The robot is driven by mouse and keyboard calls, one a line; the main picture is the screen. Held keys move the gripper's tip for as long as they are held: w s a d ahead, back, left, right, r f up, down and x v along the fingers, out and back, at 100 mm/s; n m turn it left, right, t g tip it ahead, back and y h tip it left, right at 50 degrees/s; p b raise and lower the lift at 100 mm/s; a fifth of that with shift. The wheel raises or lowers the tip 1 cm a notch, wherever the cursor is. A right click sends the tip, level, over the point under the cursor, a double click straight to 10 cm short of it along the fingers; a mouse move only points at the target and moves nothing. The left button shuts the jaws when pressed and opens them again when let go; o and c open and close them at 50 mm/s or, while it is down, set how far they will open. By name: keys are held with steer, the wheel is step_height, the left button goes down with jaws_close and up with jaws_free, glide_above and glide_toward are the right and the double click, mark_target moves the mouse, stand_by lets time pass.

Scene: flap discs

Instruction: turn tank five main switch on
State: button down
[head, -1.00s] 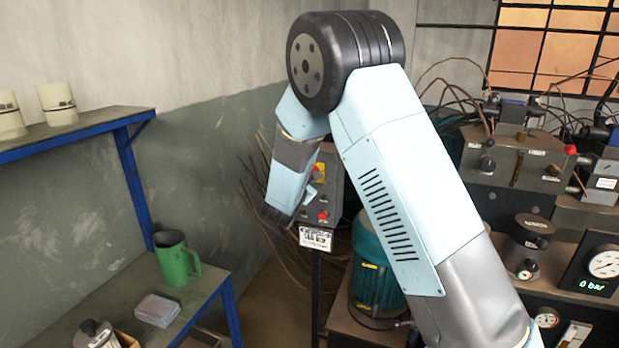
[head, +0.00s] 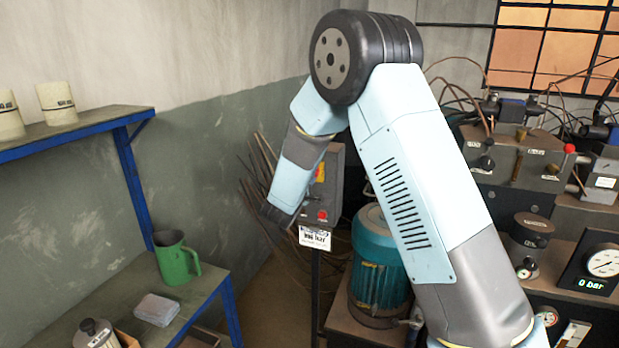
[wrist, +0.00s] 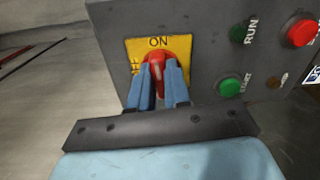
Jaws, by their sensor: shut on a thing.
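The main switch is a red rotary knob (wrist: 152,57) on a yellow plate (wrist: 133,47) with "ON" printed along its top in the wrist view. My gripper (wrist: 158,72) is shut on the knob, with one blue-grey finger on each side. The knob stands nearly upright in the wrist view, its top near the "ON" mark. The fingers hide its lower part and most of the lower plate. In the head view the grey switch box (head: 336,185) stands on a post, partly behind my arm; part of the yellow plate (head: 320,172) shows, but my fingers are hidden.
A green RUN lamp (wrist: 237,33), a green START button (wrist: 230,87) and a red button (wrist: 301,30) share the panel. A teal motor (head: 380,265) stands right of the post. A shelf with a green jug (head: 177,258) is at left.

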steer(key=shift+s+d+f+m, duration=0.15)
steer(key=shift+f+m, duration=0.15)
steer(key=shift+m, duration=0.2)
steer(key=c, duration=1.4)
jaws_free()
steer(key=o, duration=0.3)
steer(key=shift+r, duration=0.15)
steer(key=v, duration=1.3)
steer(key=shift+s, duration=0.25)
